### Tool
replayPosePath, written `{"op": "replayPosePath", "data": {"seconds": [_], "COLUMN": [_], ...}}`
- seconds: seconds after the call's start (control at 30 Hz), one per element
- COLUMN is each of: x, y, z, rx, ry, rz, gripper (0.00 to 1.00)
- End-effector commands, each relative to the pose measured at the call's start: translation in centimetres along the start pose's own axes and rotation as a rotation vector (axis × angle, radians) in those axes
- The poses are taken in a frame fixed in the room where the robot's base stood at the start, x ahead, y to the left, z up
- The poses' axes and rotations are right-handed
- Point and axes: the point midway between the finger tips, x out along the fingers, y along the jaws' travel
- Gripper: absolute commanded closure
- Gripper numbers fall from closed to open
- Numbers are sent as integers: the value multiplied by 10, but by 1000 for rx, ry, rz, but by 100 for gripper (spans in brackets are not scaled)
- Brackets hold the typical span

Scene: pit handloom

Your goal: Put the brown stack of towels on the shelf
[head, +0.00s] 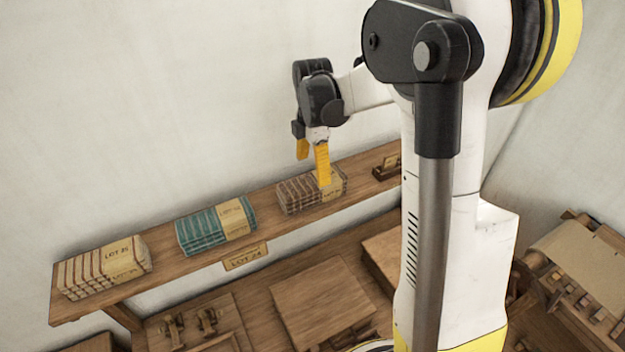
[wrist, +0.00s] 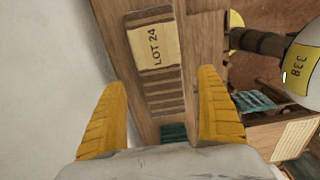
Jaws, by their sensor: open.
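The brown stack of towels (head: 297,193), striped brown with a cream label band, lies on the wooden shelf (head: 165,257) along the wall. In the wrist view, the stack (wrist: 165,95) lies between and beyond my fingers, and its band reads LOT 24. The shelf (wrist: 203,30) shows beneath it. My gripper (head: 312,167) is open, its yellow fingers pointing down over the stack. One fingertip overlaps the stack in the head view; I cannot tell whether it touches. In the wrist view, my gripper (wrist: 163,115) has nothing held between its fingers.
A teal stack (head: 202,232) and a cream striped stack (head: 88,272) lie further left on the shelf. A small wooden holder (head: 386,168) stands at its right end. A plaque (head: 245,258) is on the front edge. Wooden boards (head: 320,300) lie below. The wall is close behind.

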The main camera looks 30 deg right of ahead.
Motion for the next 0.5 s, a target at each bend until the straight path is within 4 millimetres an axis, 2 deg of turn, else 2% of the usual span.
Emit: {"op": "replayPosePath", "data": {"seconds": [0.1, 0.2, 0.4, 0.5], "x": [-28, -46, -68, -78], "y": [0, -1, -1, -9], "z": [0, 0, -1, -7], "rx": [0, 0, 6, 61], "ry": [0, 0, -1, -4], "rz": [0, 0, 3, 24], "gripper": [15, 15, 15, 15]}}
